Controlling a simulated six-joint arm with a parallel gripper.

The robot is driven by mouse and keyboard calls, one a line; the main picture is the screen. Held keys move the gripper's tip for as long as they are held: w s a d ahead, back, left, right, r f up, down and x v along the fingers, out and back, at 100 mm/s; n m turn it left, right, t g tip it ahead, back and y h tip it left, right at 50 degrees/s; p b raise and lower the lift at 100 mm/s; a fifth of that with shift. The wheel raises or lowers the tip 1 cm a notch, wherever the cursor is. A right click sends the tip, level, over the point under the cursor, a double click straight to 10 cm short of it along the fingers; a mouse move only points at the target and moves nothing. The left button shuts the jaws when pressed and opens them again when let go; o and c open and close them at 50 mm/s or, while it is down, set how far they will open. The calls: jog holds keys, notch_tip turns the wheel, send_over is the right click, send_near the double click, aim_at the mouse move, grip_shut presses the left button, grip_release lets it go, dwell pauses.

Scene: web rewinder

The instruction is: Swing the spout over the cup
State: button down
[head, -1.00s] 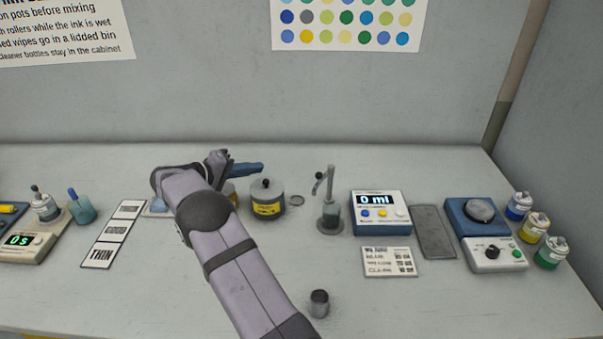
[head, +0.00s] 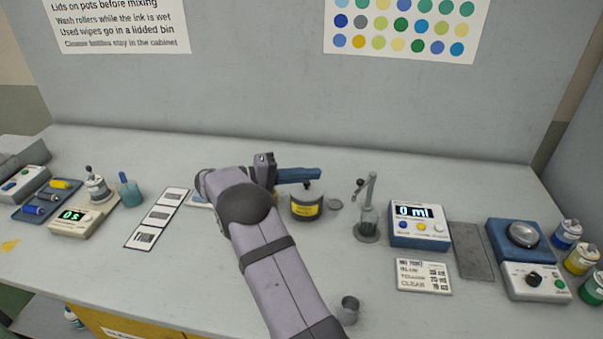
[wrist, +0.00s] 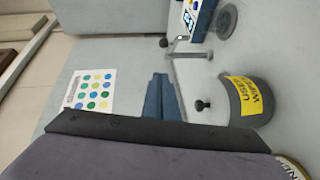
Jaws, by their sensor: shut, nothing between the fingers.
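The dispenser (head: 367,221) is a grey post on a round base, with a glass-like body low down. Its slim spout (head: 361,192) reaches out to the left near the top and ends by a dark knob. In the wrist view the spout (wrist: 188,54) lies ahead of my fingers. A small grey cup (head: 348,309) stands on the bench near the front, apart from the dispenser. My gripper (head: 318,174) has blue fingers, shut and empty, above the lidded pot and left of the spout, not touching it. The fingers (wrist: 160,80) also show in the wrist view.
The grey pot (head: 307,205) with a yellow used-wipes label stands left of the dispenser. A blue-and-white meter (head: 418,225) reading 0 ml is close on its right. A printed card (head: 424,275) lies in front of the meter. Bench between dispenser and cup is clear.

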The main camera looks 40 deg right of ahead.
aim_at(359, 184)
jog(key=s+d+f+p, duration=0.1)
jog(key=s+d+p, duration=0.2)
jog(key=s+d, duration=0.2)
jog(key=shift+x, duration=1.25)
jog(key=shift+w+f, duration=0.1)
jog(key=shift+w, duration=0.05)
jog(key=shift+s+f+n+t+h+b, duration=0.1)
jog(key=shift+s+n+t+h+b, duration=0.1)
jog(key=shift+s+n+t+b, duration=0.75)
jog(key=shift+s+f+n+t+h+b, duration=0.1)
jog(key=shift+s+n+t+h+b, duration=0.1)
jog(key=shift+s+n+t+b, duration=0.75)
jog(key=shift+s+d+r+m+t+b, duration=0.15)
jog(key=shift+s+d+b, duration=0.25)
jog(key=shift+b, duration=0.55)
jog(key=shift+s+d+m+t+b, duration=0.15)
jog(key=shift+s+b, duration=0.35)
jog(key=shift+b, duration=0.45)
